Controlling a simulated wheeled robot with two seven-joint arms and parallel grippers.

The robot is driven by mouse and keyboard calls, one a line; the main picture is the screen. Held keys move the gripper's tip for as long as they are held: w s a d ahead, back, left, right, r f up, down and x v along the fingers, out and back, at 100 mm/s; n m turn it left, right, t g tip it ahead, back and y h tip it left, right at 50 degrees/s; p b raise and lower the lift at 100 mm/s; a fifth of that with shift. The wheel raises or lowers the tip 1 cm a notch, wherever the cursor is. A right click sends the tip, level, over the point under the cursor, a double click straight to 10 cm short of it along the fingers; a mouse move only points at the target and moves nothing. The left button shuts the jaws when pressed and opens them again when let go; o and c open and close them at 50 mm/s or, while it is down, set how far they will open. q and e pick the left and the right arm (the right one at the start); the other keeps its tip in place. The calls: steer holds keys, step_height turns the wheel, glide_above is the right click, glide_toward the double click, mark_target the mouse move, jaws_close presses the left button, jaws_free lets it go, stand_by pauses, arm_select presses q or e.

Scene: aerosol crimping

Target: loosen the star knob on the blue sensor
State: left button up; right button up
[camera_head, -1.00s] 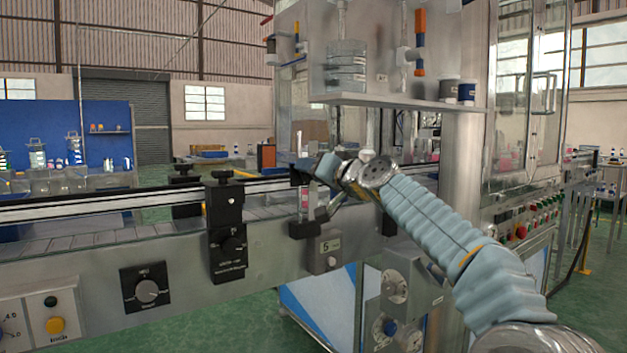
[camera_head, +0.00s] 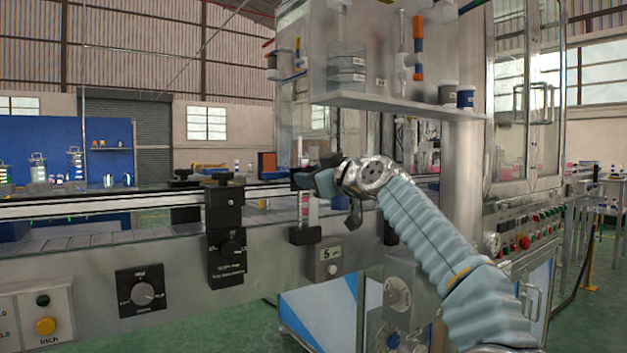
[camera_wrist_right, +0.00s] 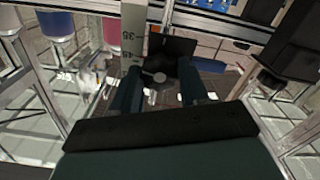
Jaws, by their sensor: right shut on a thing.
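My right gripper (camera_head: 318,182) reaches in from the right to the conveyor rail in the head view. In the right wrist view, its two dark fingers (camera_wrist_right: 160,82) are shut on the black star knob (camera_wrist_right: 160,74), one on each side. The knob sits in front of a black block on an upright scale. A blue part (camera_wrist_right: 222,66), which looks like the blue sensor, shows just right of the fingers. In the head view my gripper and wrist hide most of the knob and sensor. My left gripper is in neither view.
The conveyor rail (camera_head: 120,205) runs across to the left. A black bracket with a knob (camera_head: 226,235) stands on its front. A clear-walled machine with a shelf (camera_head: 400,103) rises behind my arm. A panel with a red button (camera_head: 524,242) is at the right.

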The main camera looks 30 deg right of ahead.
steer(key=shift+n, duration=1.2)
steer(key=o, duration=1.1)
steer(key=shift+c, duration=0.2)
steer(key=s+d+b, duration=0.1)
steer(key=s+b, duration=0.3)
steer(key=s, duration=0.9)
steer(key=shift+s, duration=0.4)
